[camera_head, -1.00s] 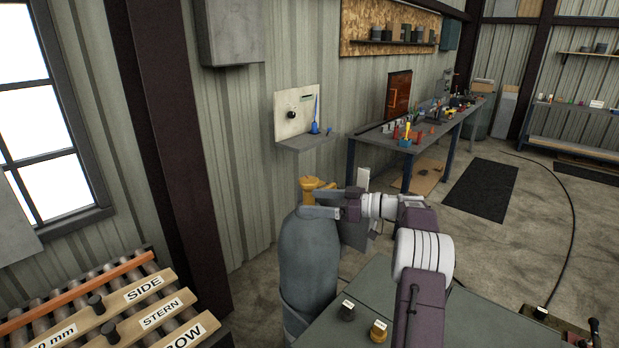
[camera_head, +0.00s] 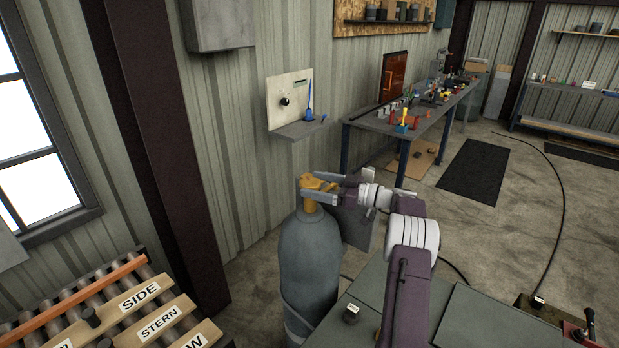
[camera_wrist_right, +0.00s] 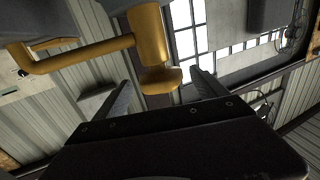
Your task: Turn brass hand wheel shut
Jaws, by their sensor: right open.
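The brass hand wheel (camera_head: 315,183) sits on the brass valve at the top of an upright grey gas cylinder (camera_head: 308,255). My right gripper (camera_head: 311,187) reaches in from the right at the height of the brass, its fingers spread and one on each side of it. In the right wrist view, a rounded brass end (camera_wrist_right: 160,80) lies ahead of and between the two open fingertips (camera_wrist_right: 160,88). A thick brass body and a bent brass bar lead away from it. I cannot tell whether a finger touches the brass. My left gripper is out of view.
A wall panel with a small shelf (camera_head: 300,130) stands behind the cylinder. A rack with labelled boards (camera_head: 140,310) is at the lower left. A workbench (camera_head: 375,124) with tools runs along the wall.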

